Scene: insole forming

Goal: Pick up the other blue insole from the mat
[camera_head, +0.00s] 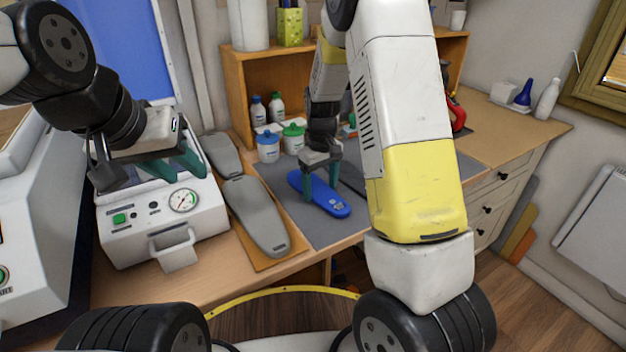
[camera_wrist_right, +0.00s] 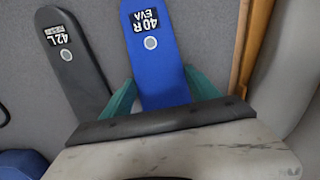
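The blue insole (camera_head: 325,196) lies on the grey mat; its "40R EVA" label shows on the blue insole (camera_wrist_right: 158,55) in the right wrist view. My right gripper (camera_head: 321,184) is down over it. Its teal fingers (camera_wrist_right: 160,85) stand on either side of the insole, close to its edges; contact is not clear. A dark insole (camera_wrist_right: 75,65) marked 42L lies beside it on the mat, mostly hidden in the head view. My left gripper (camera_head: 180,162) is over the white gauge box, with no insole seen in it; its finger gap is unclear.
The white box with a gauge (camera_head: 128,240) stands at the left. Grey foot forms (camera_head: 255,212) lie on a brown board beside the mat (camera_head: 305,222). White pots with blue and green lids (camera_head: 268,148) stand behind the mat. My right arm hides part of the bench.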

